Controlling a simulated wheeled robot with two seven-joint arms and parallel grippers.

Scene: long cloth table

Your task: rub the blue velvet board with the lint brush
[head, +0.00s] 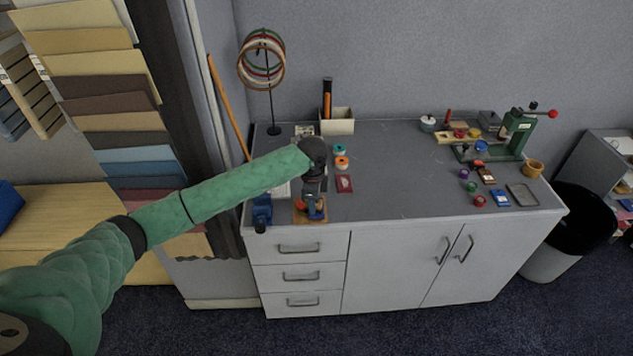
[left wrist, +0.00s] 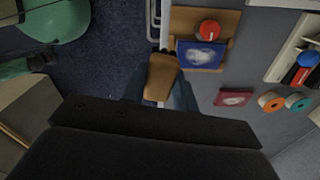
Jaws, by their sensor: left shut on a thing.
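The blue velvet board (left wrist: 184,52) lies on a wooden base in the left wrist view, with a pale patch of lint on it. It shows small in the head view (head: 319,213), partly hidden by my gripper. My left gripper (head: 312,193) is over the bench's front left part, close to the board. In the left wrist view, my left gripper (left wrist: 160,88) is shut on the wooden lint brush (left wrist: 163,74). The brush is beside the board in that picture; I cannot tell whether they touch. My right gripper is out of view.
A red-knobbed thing (left wrist: 208,30) stands on the wooden base (left wrist: 235,22) beside the board. A blue vise (head: 262,212) is at the bench's left front corner. A red board (head: 344,184) and spools (head: 341,162) lie to the right. The middle of the grey benchtop (head: 400,175) is clear.

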